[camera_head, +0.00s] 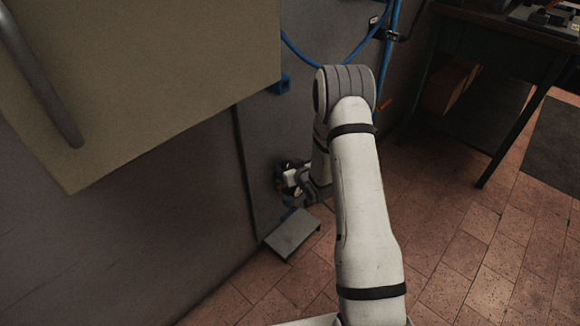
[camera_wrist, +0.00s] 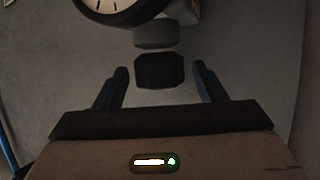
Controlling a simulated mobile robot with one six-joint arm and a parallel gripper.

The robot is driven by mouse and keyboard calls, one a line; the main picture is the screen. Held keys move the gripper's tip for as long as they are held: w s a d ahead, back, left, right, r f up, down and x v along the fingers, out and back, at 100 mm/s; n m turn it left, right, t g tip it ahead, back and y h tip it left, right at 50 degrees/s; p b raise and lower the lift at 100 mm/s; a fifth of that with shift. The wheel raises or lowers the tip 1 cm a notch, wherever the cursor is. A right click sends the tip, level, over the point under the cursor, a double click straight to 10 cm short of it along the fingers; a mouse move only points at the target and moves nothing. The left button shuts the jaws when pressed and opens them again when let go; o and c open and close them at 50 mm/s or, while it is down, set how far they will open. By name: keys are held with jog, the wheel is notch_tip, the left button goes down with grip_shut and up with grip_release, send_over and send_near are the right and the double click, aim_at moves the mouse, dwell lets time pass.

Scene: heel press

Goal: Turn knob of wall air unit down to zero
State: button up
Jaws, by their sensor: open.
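In the wrist view a dark, block-shaped knob (camera_wrist: 160,71) sits below a grey collar (camera_wrist: 157,34) of the wall air unit. A round dial gauge (camera_wrist: 118,8) with a white face is cut off at the top edge. My gripper (camera_wrist: 161,76) is open. Its two dark fingers stand to the left and right of the knob, with a visible gap on each side. I cannot tell how deep the knob lies between them. In the head view my arm ends low at the wall panel, and the unit and knob cannot be made out clearly there.
A large beige cabinet (camera_head: 150,70) juts out at the upper left. Blue hoses (camera_head: 345,55) run along the wall above. A small grey plate (camera_head: 292,233) stands low by the wall. A dark table (camera_head: 500,45) is at the upper right; the tiled floor (camera_head: 470,250) is open.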

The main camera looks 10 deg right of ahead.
jog(key=shift+w, duration=0.25)
jog(key=c, duration=0.9)
jog(key=shift+d, duration=0.15)
jog(key=shift+c, duration=0.3)
jog(key=shift+y, duration=0.3)
